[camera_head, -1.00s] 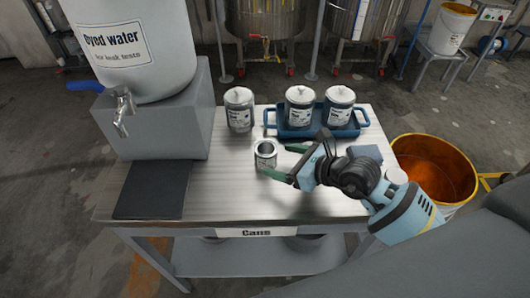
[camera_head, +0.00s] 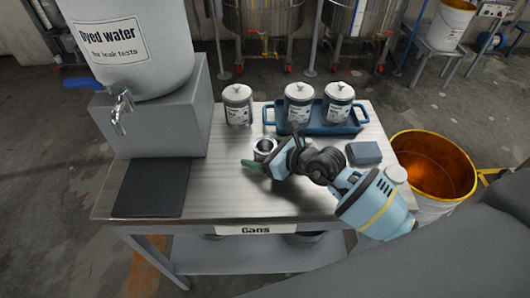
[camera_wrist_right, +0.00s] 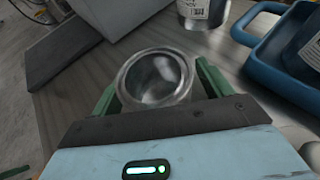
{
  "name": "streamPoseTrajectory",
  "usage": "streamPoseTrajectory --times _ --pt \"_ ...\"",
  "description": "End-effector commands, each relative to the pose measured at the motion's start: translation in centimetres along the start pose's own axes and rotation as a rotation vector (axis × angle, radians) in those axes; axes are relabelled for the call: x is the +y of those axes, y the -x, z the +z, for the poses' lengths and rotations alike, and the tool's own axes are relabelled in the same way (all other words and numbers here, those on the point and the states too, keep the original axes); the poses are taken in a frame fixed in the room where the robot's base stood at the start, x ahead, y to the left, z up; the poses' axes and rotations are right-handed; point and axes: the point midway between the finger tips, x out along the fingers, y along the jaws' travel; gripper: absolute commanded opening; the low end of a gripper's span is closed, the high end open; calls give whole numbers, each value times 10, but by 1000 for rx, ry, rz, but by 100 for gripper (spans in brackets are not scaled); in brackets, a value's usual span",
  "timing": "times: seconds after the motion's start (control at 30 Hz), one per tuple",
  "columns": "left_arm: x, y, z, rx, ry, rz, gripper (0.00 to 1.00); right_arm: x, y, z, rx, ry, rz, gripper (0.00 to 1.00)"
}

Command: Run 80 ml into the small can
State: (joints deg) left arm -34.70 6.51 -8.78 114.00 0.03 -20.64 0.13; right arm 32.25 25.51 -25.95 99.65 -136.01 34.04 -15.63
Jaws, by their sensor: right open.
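The small can (camera_head: 264,148) is an open, empty-looking metal can standing on the table. In the right wrist view the can (camera_wrist_right: 157,78) stands between the two green fingers of my right gripper (camera_wrist_right: 160,90). The gripper is open around it; the head view shows the right gripper (camera_head: 262,160) at the can, partly hiding it. The white dyed water barrel (camera_head: 135,45) sits on a grey block at the left. My left gripper is not in view.
A lidded can (camera_head: 238,105) stands behind the small can. Two more lidded cans (camera_head: 299,103) stand in a blue tray (camera_head: 318,129). A blue-grey block (camera_head: 363,153) lies at the right. An orange-lined bucket (camera_head: 435,170) stands beside the table. The table's front middle is clear.

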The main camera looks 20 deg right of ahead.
Motion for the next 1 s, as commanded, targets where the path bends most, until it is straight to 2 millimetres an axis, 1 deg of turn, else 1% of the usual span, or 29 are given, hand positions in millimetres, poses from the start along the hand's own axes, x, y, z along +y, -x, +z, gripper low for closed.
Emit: streamPoseTrajectory --times 0.07,0.4,0.43,0.77,0.87,1.0 --pt "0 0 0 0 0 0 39 0 0 0 0 0 0 77" --pt "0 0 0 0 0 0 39 0 0 0 0 0 0 33" --pt "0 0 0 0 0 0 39 0 0 0 0 0 0 31" --pt "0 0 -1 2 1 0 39 0 2 4 -1 1 0 30" --pt "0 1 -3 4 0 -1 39 0 4 10 -3 2 0 30" --pt "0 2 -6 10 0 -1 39 0 10 25 -5 3 0 30"
